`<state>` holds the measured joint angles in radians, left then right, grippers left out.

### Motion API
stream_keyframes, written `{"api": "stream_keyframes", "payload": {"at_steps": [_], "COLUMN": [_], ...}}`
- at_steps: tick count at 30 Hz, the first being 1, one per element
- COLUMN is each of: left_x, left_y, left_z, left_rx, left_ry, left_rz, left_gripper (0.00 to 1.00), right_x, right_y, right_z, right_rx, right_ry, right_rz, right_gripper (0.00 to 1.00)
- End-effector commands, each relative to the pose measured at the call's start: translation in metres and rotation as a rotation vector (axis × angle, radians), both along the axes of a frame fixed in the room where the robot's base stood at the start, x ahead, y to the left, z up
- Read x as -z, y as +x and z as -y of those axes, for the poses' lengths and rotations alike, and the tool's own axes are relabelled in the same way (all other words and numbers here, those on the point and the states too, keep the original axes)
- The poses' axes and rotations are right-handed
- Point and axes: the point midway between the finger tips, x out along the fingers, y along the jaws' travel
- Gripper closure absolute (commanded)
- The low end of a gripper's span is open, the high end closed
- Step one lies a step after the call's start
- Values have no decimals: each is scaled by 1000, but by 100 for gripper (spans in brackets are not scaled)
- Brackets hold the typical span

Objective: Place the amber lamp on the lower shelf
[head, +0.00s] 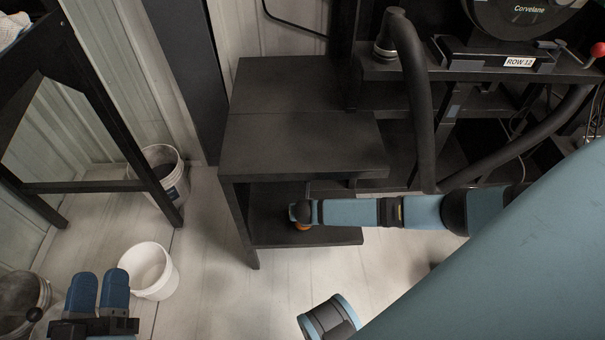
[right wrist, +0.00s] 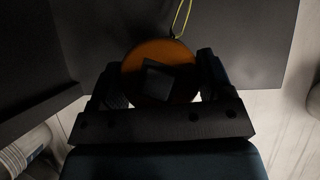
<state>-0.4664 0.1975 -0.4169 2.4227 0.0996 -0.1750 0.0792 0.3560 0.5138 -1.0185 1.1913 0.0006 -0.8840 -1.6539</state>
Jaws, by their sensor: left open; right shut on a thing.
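The amber lamp (head: 302,227) shows as a small orange patch under my right gripper (head: 300,211) in the head view, mostly hidden by it. In the right wrist view the lamp (right wrist: 133,62) is a round amber disc with a dark square part, between the two fingers of my right gripper (right wrist: 160,80), which is shut on it. The lower shelf (head: 340,237) is a dark board beneath the black table's top; the lamp is over its front part. I cannot tell whether the lamp touches it. My left gripper (head: 99,278) is open and empty at the lower left.
The black upper shelf (head: 300,145) overhangs the lower shelf closely. A white bucket (head: 148,272) stands near my left gripper, with another bucket (head: 165,170) behind it. A machine marked ROW 12 (head: 520,62) with thick black hoses stands at the right. Pale floor lies open in front.

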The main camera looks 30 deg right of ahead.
Motion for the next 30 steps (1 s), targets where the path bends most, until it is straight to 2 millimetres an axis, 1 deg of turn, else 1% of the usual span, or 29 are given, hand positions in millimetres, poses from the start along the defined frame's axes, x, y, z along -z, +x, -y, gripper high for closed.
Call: {"api": "stream_keyframes", "payload": {"at_steps": [1, 2, 3, 5, 10, 11, 12, 13, 14, 23, 26, 30], "left_x": [7, 7, 13, 17, 15, 15, 15, 15, 15, 13, 6, -13], "left_y": [0, 0, 0, 1, 1, 1, 1, 1, 1, 1, 1, -2], "left_z": [2, 2, 3, 3, 3, 3, 3, 3, 3, 3, 3, 0], "left_rx": [8, 13, 17, 21, 22, 22, 22, 22, 22, 20, 18, -2], "left_ry": [-5, -9, 0, 8, 11, 11, 11, 11, 11, 10, 7, -16], "left_rz": [5, 7, -14, -30, -35, -35, -35, -35, -35, -33, -22, 27], "left_gripper": [57, 57, 57, 57, 57, 57, 57, 57, 57, 57, 57, 57], "right_x": [15, 20, 22, 22, 20, 20, 20, 20, 20, 18, 8, -15], "right_y": [0, 0, 1, 2, 2, 2, 2, 2, 2, 1, -4, -16], "right_z": [0, 0, -2, -3, -4, -4, -4, -4, -4, -4, -6, -12], "right_rx": [0, 0, 0, 0, 0, -1, -1, -1, -1, -1, -1, -2], "right_ry": [0, 0, 1, 1, 1, 1, 2, 2, 1, 1, 1, 2], "right_rz": [-1, -1, 1, 1, 1, -1, 0, 0, -1, -1, -1, -1], "right_gripper": [69, 69, 69, 69, 69, 22, 13, 6, 1, 1, 1, 1]}}
